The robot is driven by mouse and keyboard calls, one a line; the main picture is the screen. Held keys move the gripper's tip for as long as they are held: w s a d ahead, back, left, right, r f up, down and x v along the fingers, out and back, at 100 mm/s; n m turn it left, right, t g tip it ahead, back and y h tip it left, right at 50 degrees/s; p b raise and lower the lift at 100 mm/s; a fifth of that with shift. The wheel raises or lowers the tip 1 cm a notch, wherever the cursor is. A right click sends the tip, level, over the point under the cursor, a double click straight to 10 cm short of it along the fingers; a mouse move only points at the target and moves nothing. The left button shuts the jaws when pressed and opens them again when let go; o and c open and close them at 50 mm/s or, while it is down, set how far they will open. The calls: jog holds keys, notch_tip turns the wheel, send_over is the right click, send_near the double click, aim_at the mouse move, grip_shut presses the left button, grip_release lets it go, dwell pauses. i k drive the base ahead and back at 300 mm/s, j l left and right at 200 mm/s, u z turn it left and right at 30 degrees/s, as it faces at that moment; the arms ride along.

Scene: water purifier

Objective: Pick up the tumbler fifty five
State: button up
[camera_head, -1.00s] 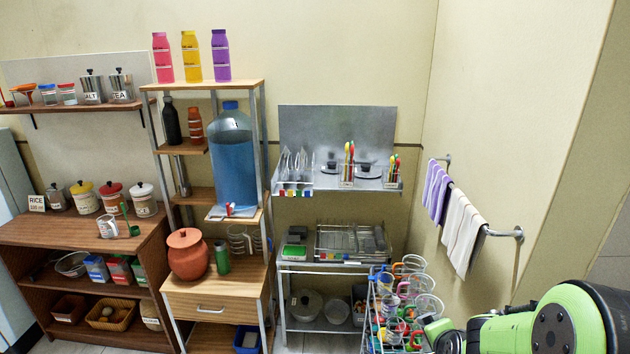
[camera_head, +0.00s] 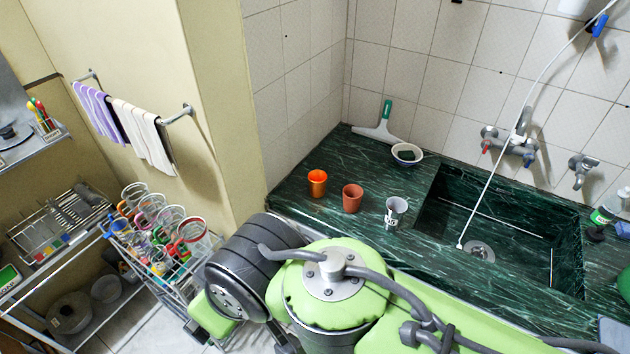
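Three tumblers stand upright on the green marble counter. A shiny orange tumbler (camera_head: 317,183) is at the left and a matte terracotta tumbler (camera_head: 352,198) is in the middle. A silver-grey tumbler (camera_head: 396,212) is at the right, close to the sink. The silver-grey one carries a small dark marking that looks like a number, too small to read for sure. My green and black arm fills the lower middle of the head view, in front of the counter. My gripper cannot be made out, so what it holds does not show.
The sunken sink (camera_head: 500,235) lies right of the tumblers, with a white hose hanging into it. A white bowl (camera_head: 407,154) and a squeegee (camera_head: 377,128) are behind. A rack of mugs (camera_head: 165,235) stands left of my arm. A wall corner (camera_head: 225,100) borders the counter's left end.

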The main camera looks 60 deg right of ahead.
aim_at(396, 207)
jog(key=z, duration=2.7)
